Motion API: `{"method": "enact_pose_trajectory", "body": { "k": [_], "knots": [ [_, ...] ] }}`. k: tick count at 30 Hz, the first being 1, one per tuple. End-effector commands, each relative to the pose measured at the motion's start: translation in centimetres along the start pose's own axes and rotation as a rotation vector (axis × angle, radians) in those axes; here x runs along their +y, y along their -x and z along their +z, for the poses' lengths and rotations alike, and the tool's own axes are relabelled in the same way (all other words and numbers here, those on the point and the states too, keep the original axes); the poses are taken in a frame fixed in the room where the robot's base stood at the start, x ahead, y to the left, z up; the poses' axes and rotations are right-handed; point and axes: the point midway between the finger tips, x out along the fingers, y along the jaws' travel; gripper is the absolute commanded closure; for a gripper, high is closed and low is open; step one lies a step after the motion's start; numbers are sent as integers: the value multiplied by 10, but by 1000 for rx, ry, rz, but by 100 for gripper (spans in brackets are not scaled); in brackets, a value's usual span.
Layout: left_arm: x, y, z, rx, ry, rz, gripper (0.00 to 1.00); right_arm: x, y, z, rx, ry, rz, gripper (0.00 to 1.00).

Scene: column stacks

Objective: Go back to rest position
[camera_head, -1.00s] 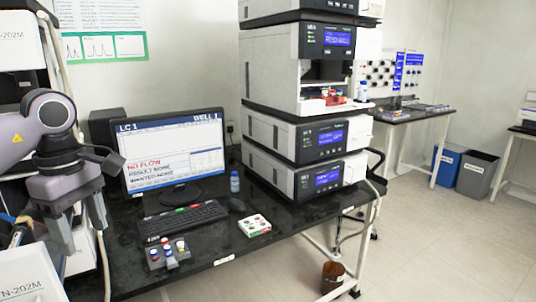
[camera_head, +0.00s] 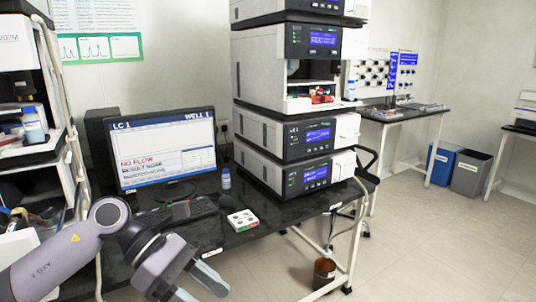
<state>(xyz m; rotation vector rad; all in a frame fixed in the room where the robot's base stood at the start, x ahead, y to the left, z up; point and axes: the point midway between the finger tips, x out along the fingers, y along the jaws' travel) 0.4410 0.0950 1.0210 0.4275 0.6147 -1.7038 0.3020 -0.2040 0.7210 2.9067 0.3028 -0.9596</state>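My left gripper (camera_head: 200,288) is in the lower left of the head view, in front of the black bench's near edge. Its arm comes in from the left and its fingers point down and right. The fingers look apart with nothing between them, though one runs to the bottom of the picture. My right gripper is not in view.
The black bench (camera_head: 275,225) holds a monitor (camera_head: 166,145), a keyboard (camera_head: 180,213), a small bottle (camera_head: 226,180), a white tray with coloured spots (camera_head: 243,220) and the instrument stack (camera_head: 270,155). A brown container (camera_head: 324,272) stands on the floor, which is open at right.

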Motion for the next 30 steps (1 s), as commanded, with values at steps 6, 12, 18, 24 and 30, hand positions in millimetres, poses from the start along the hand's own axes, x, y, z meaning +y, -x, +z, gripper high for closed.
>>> {"method": "enact_pose_trajectory", "body": {
  "k": [6,12,18,24,30],
  "knots": [
    [-14,-45,38,-479,310,-89,38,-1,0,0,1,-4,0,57],
    [-9,-49,51,-895,692,-164,38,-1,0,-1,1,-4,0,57],
    [10,-39,23,-1280,1143,-233,38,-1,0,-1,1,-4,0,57],
    [24,-37,-49,-1637,1643,-286,38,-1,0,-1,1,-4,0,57],
    [9,-57,-153,-1966,2174,-310,38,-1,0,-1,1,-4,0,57]
  ]
}}
